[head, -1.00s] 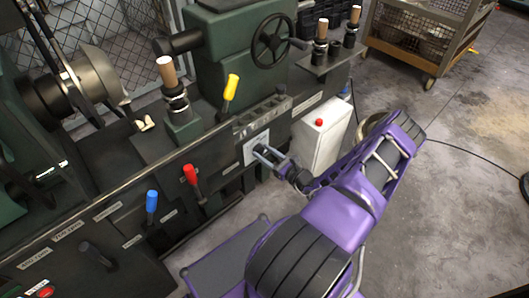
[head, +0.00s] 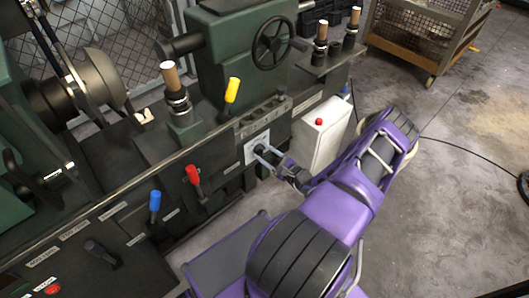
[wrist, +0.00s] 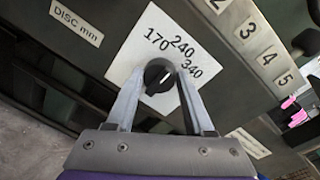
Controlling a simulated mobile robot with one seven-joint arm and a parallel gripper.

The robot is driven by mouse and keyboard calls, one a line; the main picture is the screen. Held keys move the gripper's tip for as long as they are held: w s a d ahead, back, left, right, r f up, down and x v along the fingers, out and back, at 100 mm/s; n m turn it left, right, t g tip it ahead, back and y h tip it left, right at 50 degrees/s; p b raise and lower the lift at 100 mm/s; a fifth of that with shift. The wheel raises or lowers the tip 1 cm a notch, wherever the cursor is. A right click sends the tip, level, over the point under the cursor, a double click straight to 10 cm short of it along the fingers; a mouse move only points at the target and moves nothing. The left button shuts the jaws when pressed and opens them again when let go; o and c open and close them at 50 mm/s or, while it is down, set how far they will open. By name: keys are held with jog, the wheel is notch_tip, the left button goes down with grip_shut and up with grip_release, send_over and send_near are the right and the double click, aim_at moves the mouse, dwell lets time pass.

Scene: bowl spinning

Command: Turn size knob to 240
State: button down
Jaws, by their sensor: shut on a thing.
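The size knob (wrist: 152,73) is a round black knob on a white plate (wrist: 150,40) marked 170, 240 and 340. A white line on the knob slants up and right, toward the 240 to 340 side; I cannot tell exactly which number it meets. My gripper (wrist: 160,78) is shut on the knob, one grey finger on each side. In the head view the plate (head: 250,156) sits on the machine's front, with my gripper (head: 266,154) at it and the knob partly hidden.
Left of the plate are a red lever (head: 194,176) and a blue lever (head: 155,202); a yellow lever (head: 232,90) stands above. A white box with a red button (head: 319,122) stands close to the right. Open floor lies right of my arm.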

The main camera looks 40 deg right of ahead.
dwell(0.4)
jog(key=shift+c, duration=1.4)
grip_release()
jog(key=s+d, duration=0.2)
jog(key=s, duration=1.5)
jog(key=shift+s+r+p, duration=0.15)
jog(key=shift+r+p, duration=0.2)
jog(key=shift+r, duration=0.1)
jog(key=shift+d, duration=0.15)
